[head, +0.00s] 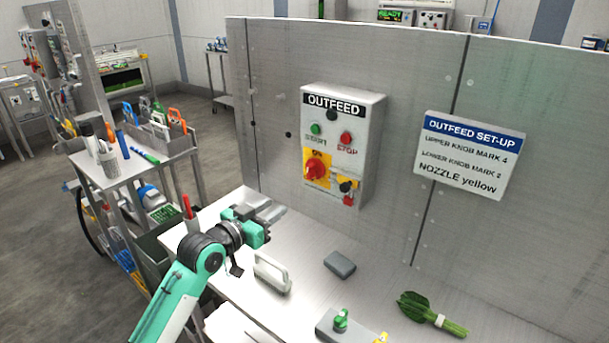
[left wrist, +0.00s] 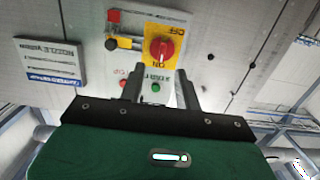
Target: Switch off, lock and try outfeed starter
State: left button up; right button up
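The outfeed starter (head: 371,150) is a light grey box on the upright metal panel. It has a green START button (head: 315,129), a red STOP button (head: 346,137) and a red rotary knob (head: 315,168) on a yellow plate marked ON and OFF. Small yellow, black and red parts (head: 348,199) sit at its lower right. My right gripper is not in view.
A set-up sign (head: 467,155) hangs right of the starter. The bench (head: 300,311) below holds a white-handled tool (head: 271,273), a grey block (head: 340,264) and leafy greens (head: 432,313). A tool cart (head: 160,153) stands at left. The panel around the starter is mostly bare.

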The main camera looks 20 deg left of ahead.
pick_arm(q)
notch_tip(320, 180, up, 3)
jog(key=w, duration=0.1)
jog(key=p, duration=0.4)
send_near(308, 170)
jog(key=shift+t, duration=0.4)
jog(key=x, duration=0.7)
jog(key=shift+w+f, duration=0.15)
jog(key=shift+f, duration=0.15)
jog(key=shift+w+d+f, duration=0.1)
jog(key=shift+w+d, duration=0.15)
jog(key=shift+w, duration=0.35)
jog(key=shift+c, duration=0.2)
grip_shut()
